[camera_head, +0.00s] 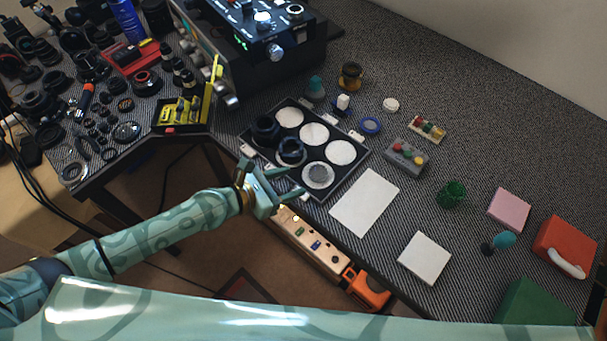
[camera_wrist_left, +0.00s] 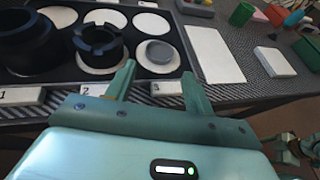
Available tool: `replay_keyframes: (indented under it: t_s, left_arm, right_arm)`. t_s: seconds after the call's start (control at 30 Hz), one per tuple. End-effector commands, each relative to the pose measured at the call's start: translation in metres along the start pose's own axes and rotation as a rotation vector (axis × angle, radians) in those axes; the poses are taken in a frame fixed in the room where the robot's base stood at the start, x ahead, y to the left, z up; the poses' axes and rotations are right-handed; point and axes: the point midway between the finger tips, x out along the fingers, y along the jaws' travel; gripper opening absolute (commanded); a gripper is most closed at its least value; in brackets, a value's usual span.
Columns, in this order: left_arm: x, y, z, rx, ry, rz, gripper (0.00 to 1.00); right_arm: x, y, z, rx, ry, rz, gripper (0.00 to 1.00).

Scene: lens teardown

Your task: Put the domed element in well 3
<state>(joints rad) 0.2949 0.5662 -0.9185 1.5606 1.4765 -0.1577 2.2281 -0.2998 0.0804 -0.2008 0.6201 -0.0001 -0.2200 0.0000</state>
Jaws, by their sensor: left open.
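A black tray (camera_head: 253,151) holds round white-bottomed wells, and its front row carries labels 1, 2 and 3 in the left wrist view. A round grey disc-like piece (camera_head: 318,174) lies in well 3, likely the domed element; it also shows in the left wrist view (camera_wrist_left: 159,51). A large black ring (camera_wrist_left: 28,45) stands in well 1 and a notched black ring (camera_wrist_left: 98,45) in well 2. My left gripper (camera_head: 290,181) is open and empty at the tray's front edge, its fingers (camera_wrist_left: 160,74) short of the grey piece.
A white sheet (camera_head: 365,203) lies right of the tray, with a white block (camera_head: 424,258) beyond. A grey box with coloured buttons (camera_head: 406,158) stands behind the sheet. An instrument (camera_head: 250,45) stands behind the tray.

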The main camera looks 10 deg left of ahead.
Motion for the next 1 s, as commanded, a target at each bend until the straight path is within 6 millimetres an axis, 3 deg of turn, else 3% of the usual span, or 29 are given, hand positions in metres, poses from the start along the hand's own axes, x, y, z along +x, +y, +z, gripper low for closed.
replay_keyframes:
  t_s: [0.1,0.3,0.57,0.67,0.77,0.83,0.87,0.93,1.0]
  left_arm:
    - [-0.028,0.000,0.001,0.000,0.001,0.001,0.53]
    - [-0.052,0.000,-0.001,0.000,0.000,0.000,0.53]
    - [-0.057,0.000,0.000,0.000,-0.001,0.001,0.53]
    - [-0.055,0.004,-0.008,0.053,0.013,0.016,0.53]
    - [-0.051,0.016,-0.044,0.285,0.084,0.068,0.53]
    - [-0.053,0.027,-0.091,0.563,0.198,0.101,0.53]
    - [-0.056,0.030,-0.118,0.704,0.268,0.101,0.53]
    - [-0.073,0.025,-0.190,1.054,0.460,0.030,0.53]
    - [-0.102,0.001,-0.267,1.393,0.646,-0.159,0.53]
  right_arm:
    - [-0.004,-0.001,-0.002,0.000,0.003,0.000,0.75]
    - [-0.004,-0.001,-0.002,0.001,0.003,-0.001,0.75]
    - [-0.004,-0.001,-0.002,0.001,0.003,-0.001,0.75]
    - [-0.004,-0.001,-0.002,0.001,0.003,-0.001,0.75]
    - [-0.004,-0.001,-0.002,0.002,0.003,-0.001,0.75]
    - [-0.004,-0.001,-0.002,0.002,0.003,0.000,0.75]
    - [-0.004,-0.001,-0.001,0.002,0.003,0.000,0.75]
    - [-0.004,-0.001,-0.001,0.002,0.003,0.000,0.75]
    - [-0.004,-0.001,-0.001,0.002,0.003,0.000,0.75]
